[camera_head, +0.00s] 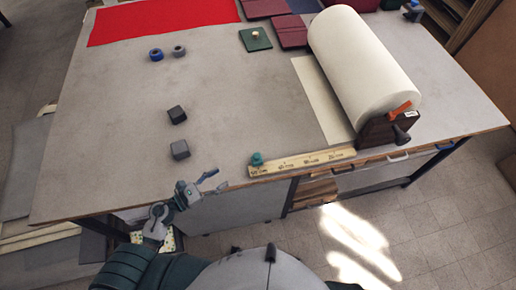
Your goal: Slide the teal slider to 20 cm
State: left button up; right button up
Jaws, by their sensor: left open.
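The teal slider (256,159) sits at the left end of a pale wooden ruler (302,162), which lies along the table's near edge. My left gripper (217,181) is open and empty, to the left of the slider and a little nearer to me. It is apart from the slider, by the near edge of the table. My right gripper is not in view.
A large white roll (362,62) on a dark holder (390,127) with an orange part stands at the ruler's right end. Two dark blocks (180,150) (177,115) lie left on the grey table (110,130).

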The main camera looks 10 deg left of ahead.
aim_at(254, 158)
pick_arm(q)
jog(key=x, duration=0.1)
jog(key=p+x, duration=0.1)
jog(key=x, duration=0.3)
jog(key=shift+d+r+p, duration=0.2)
jog(key=shift+r+p, duration=0.15)
jog(key=shift+r, duration=0.05)
jog(key=x, duration=0.3)
jog(key=p+x, duration=0.1)
jog(key=x, duration=0.2)
jog(key=p+x, duration=0.1)
jog(key=x, duration=0.3)
jog(key=shift+f, duration=0.3)
jog(key=shift+w+d, duration=0.3)
jog(key=shift+d, duration=0.05)
jog(key=shift+f, duration=0.1)
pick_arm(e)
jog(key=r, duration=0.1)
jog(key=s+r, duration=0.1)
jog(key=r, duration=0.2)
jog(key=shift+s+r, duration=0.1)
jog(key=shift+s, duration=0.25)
pick_arm(q)
grip_shut()
